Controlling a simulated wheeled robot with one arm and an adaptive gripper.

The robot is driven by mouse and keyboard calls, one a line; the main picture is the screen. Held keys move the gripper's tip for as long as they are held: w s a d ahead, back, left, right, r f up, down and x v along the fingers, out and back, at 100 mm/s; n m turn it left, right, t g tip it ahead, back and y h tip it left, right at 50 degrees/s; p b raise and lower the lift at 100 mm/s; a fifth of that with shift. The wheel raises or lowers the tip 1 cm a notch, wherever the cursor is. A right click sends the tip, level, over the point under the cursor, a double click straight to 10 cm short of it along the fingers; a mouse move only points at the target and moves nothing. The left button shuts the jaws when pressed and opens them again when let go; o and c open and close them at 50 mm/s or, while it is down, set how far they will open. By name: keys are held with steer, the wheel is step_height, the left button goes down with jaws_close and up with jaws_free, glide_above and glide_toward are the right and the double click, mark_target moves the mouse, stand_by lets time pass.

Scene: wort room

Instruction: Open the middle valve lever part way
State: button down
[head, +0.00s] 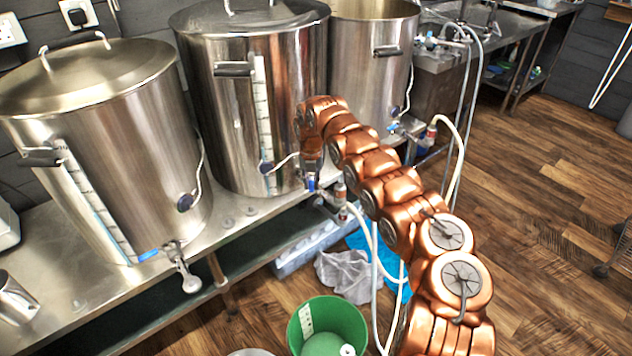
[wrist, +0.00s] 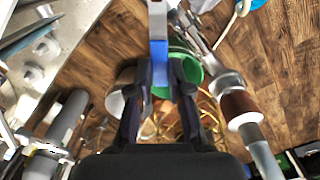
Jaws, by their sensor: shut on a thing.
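The middle steel kettle (head: 225,120) stands on the bench, with its valve at the lower right front. Its blue valve lever (head: 311,185) shows just below my gripper (head: 312,165) in the head view. In the wrist view, my gripper (wrist: 160,85) has its two dark fingers on either side of the lever (wrist: 159,50), a pale metal strip with a blue part. The fingers are shut on it. The arm hides part of the valve in the head view, and the lever's exact angle is hard to tell.
The left kettle (head: 110,140) has a tap with a blue lever (head: 148,256). The right kettle (head: 365,70) stands behind my arm. A green bucket (head: 328,325) and grey cloth (head: 345,270) lie below the bench. Pale hoses hang close beside my arm.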

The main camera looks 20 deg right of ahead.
mark_target(311, 185)
steer(key=c, duration=1.1)
jaws_free()
steer(key=shift+r, duration=6)
